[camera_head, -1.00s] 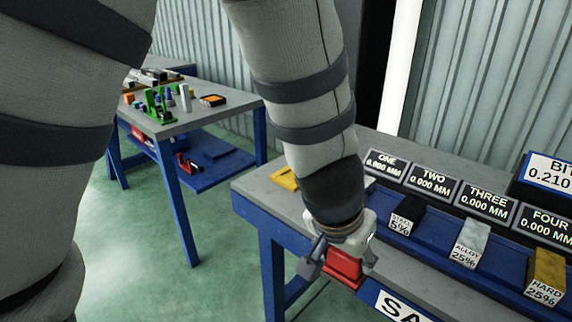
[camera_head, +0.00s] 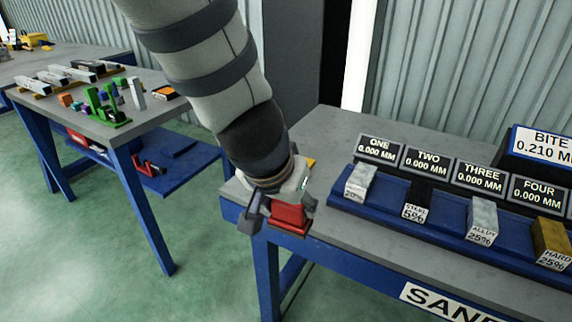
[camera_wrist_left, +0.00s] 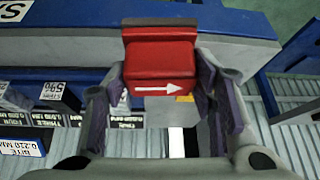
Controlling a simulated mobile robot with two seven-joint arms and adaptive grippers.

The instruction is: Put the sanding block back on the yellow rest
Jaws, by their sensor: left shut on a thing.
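The yellow rest (camera_head: 311,162) lies on the bench top behind my gripper; only a sliver shows. A bit of yellow also shows below the block in the left wrist view (camera_wrist_left: 185,98). My right gripper is not in view.
The bench (camera_head: 345,128) carries a blue rack (camera_head: 390,205) with several labelled blocks, backed by small displays (camera_head: 426,164). A second table (camera_head: 165,117) with green fixtures and small parts stands at left. Green floor lies open between them.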

